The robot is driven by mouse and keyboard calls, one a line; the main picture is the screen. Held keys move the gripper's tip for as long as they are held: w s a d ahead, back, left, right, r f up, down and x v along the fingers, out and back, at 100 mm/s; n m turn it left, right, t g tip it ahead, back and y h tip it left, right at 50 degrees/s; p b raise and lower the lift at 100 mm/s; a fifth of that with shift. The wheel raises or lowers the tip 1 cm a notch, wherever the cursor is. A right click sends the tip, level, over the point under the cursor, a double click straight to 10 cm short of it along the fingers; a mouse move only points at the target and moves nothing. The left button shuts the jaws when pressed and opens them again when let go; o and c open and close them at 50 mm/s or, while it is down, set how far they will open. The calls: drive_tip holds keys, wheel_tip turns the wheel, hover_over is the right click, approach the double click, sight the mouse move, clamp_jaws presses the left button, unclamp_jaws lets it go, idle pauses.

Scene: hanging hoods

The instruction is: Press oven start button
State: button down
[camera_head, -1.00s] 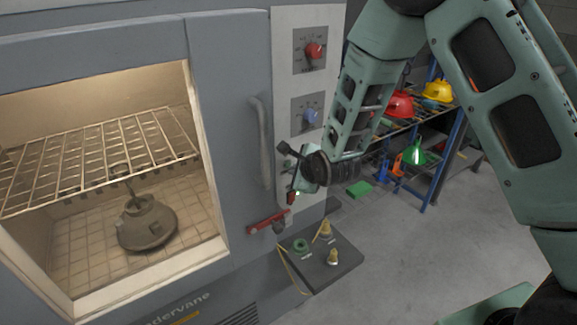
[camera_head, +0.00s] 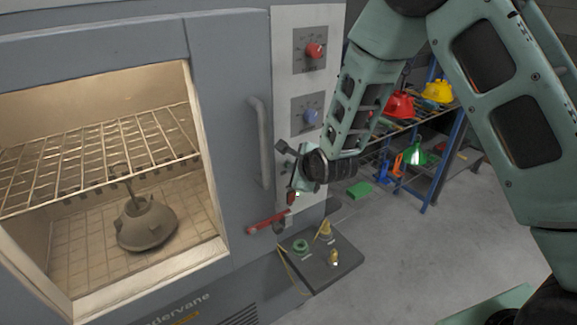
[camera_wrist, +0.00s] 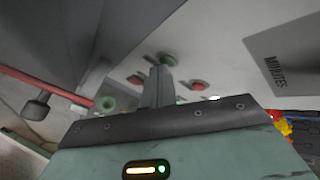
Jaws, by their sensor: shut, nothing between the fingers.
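The oven (camera_head: 228,120) stands at left with a grey handle and a pale control panel (camera_head: 290,90) on its right side. A green button (camera_wrist: 167,58) shows just beyond my fingertips in the wrist view, with a red button (camera_wrist: 135,80) to its left and another red button (camera_wrist: 199,85) to its right. My gripper (camera_wrist: 160,78) is shut and empty, pointing at the panel below the knobs; it also shows in the head view (camera_head: 287,168). The fingers partly cover the area under the green button, and I cannot tell whether they touch it. No button is labelled legibly.
A red lever (camera_head: 267,222) juts out below, over a dark shelf (camera_head: 318,262) with small fittings. A rack (camera_head: 432,150) stands behind.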

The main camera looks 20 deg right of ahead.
drive_tip(key=shift+s+d, duration=0.2)
drive_tip(key=shift+s, duration=0.55)
drive_tip(key=s, duration=0.1)
drive_tip(key=s+d+b, duration=0.1)
drive_tip(key=s, duration=0.1)
drive_tip(key=s+b, duration=0.1)
drive_tip(key=shift+s+d, duration=0.25)
drive_tip(key=shift+s, duration=0.1)
idle(0.5)
drive_tip(key=s+a+r+n+g+y, duration=0.1)
drive_tip(key=s+a+r+n+g, duration=0.2)
drive_tip(key=s+a+n, duration=0.5)
drive_tip(key=s+r+n+g+h, duration=0.1)
drive_tip(key=s+r+n+g, duration=0.2)
drive_tip(key=s+n, duration=0.8)
drive_tip(key=s+d+r+n+g+h, duration=0.1)
drive_tip(key=s+r+n+g, duration=0.2)
drive_tip(key=s+n, duration=0.8)
drive_tip(key=shift+s+d+r+g, duration=0.15)
drive_tip(key=shift+s+r+g, duration=0.25)
drive_tip(key=shift+s+g, duration=0.3)
